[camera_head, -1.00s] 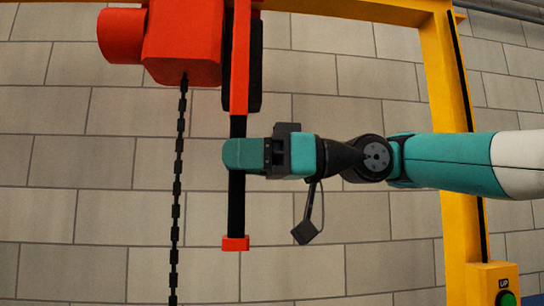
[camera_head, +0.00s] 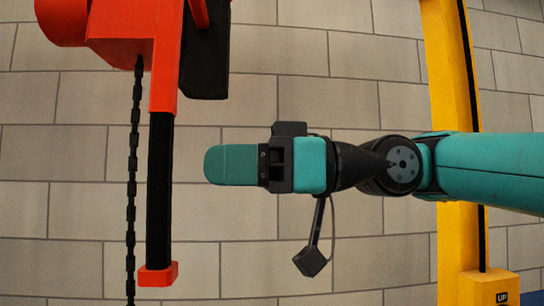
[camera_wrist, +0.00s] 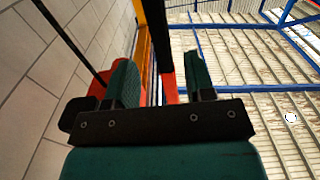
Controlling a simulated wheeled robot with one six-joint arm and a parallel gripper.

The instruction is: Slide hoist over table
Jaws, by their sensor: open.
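The hoist (camera_head: 125,30) is the red-orange body at the top left, with a black chain (camera_head: 132,170) hanging from it. A black handle bar (camera_head: 159,190) with a red end hangs upright beside the chain. My gripper (camera_head: 215,165) points left, to the right of the bar, with a clear gap between them in the head view. In the wrist view its two teal fingers (camera_wrist: 160,80) stand apart. The black bar (camera_wrist: 165,35) shows in line with the space between them; its depth is unclear. No table is in view.
A yellow post (camera_head: 460,225) stands behind my arm on the right. A control box (camera_head: 490,288) marked UP is at its foot. A tiled wall (camera_head: 290,70) fills the background. Blue framework (camera_wrist: 230,25) shows overhead in the wrist view.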

